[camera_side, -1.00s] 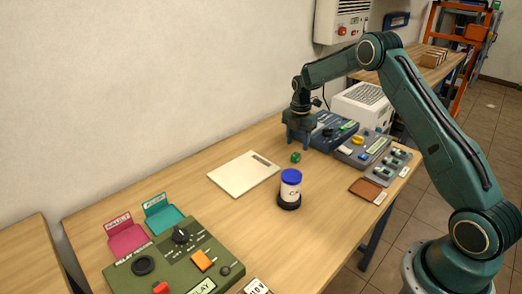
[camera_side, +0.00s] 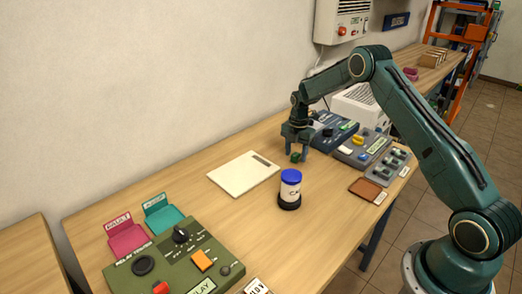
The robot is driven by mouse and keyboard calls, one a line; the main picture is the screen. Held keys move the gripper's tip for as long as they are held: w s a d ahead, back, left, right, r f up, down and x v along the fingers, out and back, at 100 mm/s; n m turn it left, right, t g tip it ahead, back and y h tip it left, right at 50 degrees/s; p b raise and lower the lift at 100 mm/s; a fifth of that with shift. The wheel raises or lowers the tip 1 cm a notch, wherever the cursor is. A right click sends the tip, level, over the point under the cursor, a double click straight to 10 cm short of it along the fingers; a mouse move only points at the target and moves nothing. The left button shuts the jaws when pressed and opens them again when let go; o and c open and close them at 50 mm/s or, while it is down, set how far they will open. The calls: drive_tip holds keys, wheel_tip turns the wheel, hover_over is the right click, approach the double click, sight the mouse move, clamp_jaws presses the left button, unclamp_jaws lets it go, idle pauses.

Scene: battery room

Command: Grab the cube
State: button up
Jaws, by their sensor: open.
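The cube (camera_side: 295,157) is small and dark green and lies on the wooden table (camera_side: 240,232), to the right of a white board. My gripper (camera_side: 298,155) points down with its jaws open. Its fingers reach low at the cube, one on each side of it in this view. From this angle I cannot tell whether either finger touches the cube.
A white jar with a blue lid (camera_side: 290,187) stands close in front of the cube. A white board (camera_side: 243,174) lies to the left. Control panels (camera_side: 362,148) stand to the right, with a brown pad (camera_side: 365,189). A green relay panel (camera_side: 172,258) is at the front left.

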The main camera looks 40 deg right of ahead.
sight(296, 154)
drive_tip(key=shift+c, duration=0.2)
drive_tip(key=c, duration=1)
drive_tip(key=shift+r, duration=0.1)
wheel_tip(296, 154, up, 20)
drive_tip(key=shift+f, duration=0.1)
idle(0.5)
